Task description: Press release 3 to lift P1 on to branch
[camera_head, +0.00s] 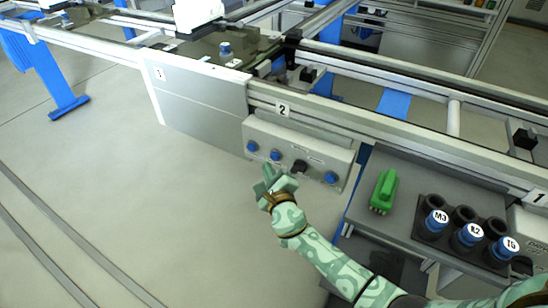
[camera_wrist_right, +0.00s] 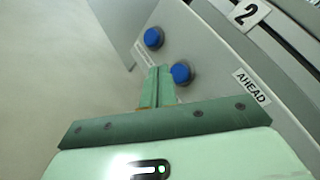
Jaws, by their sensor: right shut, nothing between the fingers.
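A grey control box (camera_head: 300,150) under the number 2 plate carries blue buttons and a black knob (camera_head: 300,166). Its two left blue buttons (camera_head: 252,146) also show in the right wrist view, one farther (camera_wrist_right: 153,38) and one nearer (camera_wrist_right: 181,73). The small label by the farther button is too blurred to read, so I cannot tell which is release 3. My right gripper (camera_head: 270,178) is shut and empty, in front of the box; its fingertips (camera_wrist_right: 159,72) appear just beside the nearer button. I cannot tell whether they touch. P1 cannot be identified. My left gripper is not in view.
A grey panel marked 3 (camera_head: 205,95) hangs left of the box. Conveyor rails (camera_head: 400,80) run behind. The floor at left (camera_head: 90,150) is clear.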

